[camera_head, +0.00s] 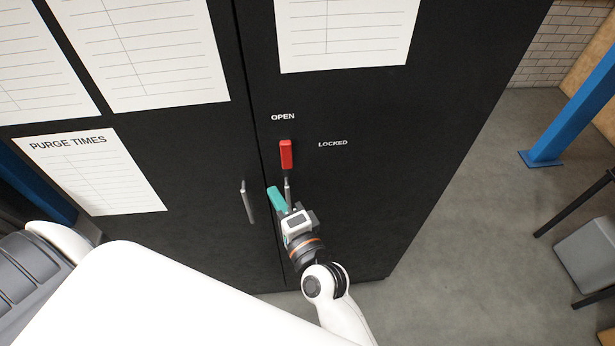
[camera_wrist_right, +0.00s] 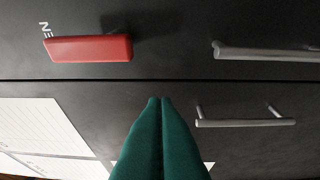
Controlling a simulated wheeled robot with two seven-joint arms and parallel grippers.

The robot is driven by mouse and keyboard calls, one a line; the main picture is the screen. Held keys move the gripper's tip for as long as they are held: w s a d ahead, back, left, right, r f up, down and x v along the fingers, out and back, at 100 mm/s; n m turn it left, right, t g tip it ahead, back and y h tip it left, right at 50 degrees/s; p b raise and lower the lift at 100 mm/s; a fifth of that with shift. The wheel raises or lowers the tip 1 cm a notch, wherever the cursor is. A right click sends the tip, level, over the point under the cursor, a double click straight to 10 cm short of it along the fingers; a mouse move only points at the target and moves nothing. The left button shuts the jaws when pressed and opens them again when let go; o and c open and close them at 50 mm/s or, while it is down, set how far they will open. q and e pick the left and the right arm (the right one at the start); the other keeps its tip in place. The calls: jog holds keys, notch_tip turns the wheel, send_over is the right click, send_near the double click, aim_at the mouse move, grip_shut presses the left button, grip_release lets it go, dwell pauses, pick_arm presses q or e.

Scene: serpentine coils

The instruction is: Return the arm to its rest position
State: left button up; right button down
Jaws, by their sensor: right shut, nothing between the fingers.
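A red lever handle (camera_head: 286,155) stands upright on the right door of the black cabinet (camera_head: 350,200), its upper end just below the word OPEN. The word LOCKED is printed to its right. In the right wrist view the red handle (camera_wrist_right: 90,48) lies across the upper left. My right gripper (camera_head: 277,198) is just below the red handle in the head view, apart from it. Its teal fingers (camera_wrist_right: 160,102) are pressed together and empty. My left gripper is not in view.
Silver pull handles show on the left door (camera_head: 247,202) and the right door (camera_head: 288,190), the latter close to my right gripper. Paper sheets (camera_head: 95,172) hang on the doors. A blue post (camera_head: 575,115) and grey stool (camera_head: 588,255) stand right. Floor (camera_head: 470,200) between is clear.

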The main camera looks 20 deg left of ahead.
jog(key=s+a+p, duration=0.2)
jog(key=s, duration=0.5)
jog(key=s+d+f+n+g+h+b, duration=0.1)
jog(key=d+f+n+h+b, duration=0.15)
jog(key=d+f, duration=0.65)
jog(key=d+f+n+g+h+b, duration=0.1)
jog(key=d+f+g+h, duration=0.2)
jog(key=f, duration=1.2)
jog(key=s+d+f+n+h+b, duration=0.1)
jog(key=d+f+n+h, duration=0.15)
jog(key=d+f, duration=0.75)
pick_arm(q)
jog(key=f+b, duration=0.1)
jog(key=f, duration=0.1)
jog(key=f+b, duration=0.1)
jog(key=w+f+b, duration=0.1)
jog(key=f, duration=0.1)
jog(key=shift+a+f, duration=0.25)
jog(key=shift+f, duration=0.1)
pick_arm(e)
jog(key=s+d+f+n+g+h, duration=0.1)
jog(key=s+d+f+g+h, duration=0.2)
jog(key=s+d+f, duration=0.7)
jog(key=s+d+f+n+g+h, duration=0.2)
jog(key=s+d+f, duration=0.8)
jog(key=d, duration=0.5)
jog(key=shift+f+n+g+h, duration=0.3)
jog(key=shift+f+g+h, duration=0.2)
jog(key=shift+f+h, duration=0.35)
